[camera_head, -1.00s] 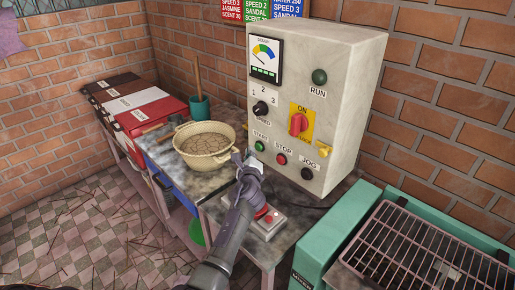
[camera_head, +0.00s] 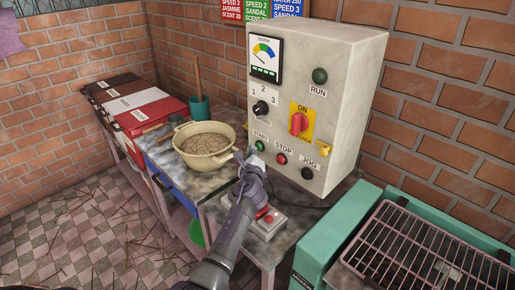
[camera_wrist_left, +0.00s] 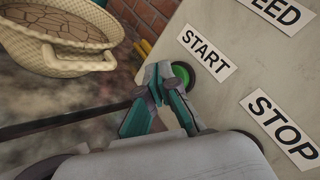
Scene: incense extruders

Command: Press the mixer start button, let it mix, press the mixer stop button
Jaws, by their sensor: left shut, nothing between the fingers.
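The grey control box stands on the table with a green START button (camera_head: 259,146), a red STOP button (camera_head: 281,159) and a black JOG button (camera_head: 307,173) along its lower front. My left gripper (camera_head: 251,158) is shut and empty, its tips at the START button. In the left wrist view, the gripper (camera_wrist_left: 166,78) partly covers the green START button (camera_wrist_left: 182,76); I cannot tell whether it touches. The STOP label (camera_wrist_left: 279,128) shows there, but its button is not visible. The RUN lamp (camera_head: 320,75) looks dark green. My right gripper is not in view.
A beige bowl (camera_head: 203,160) of brown mix stands left of the gripper. A small box with a red button (camera_head: 269,217) sits below the arm. The red switch (camera_head: 299,123) and SPEED knob (camera_head: 260,108) are above. A teal machine with a rack (camera_head: 430,250) stands right.

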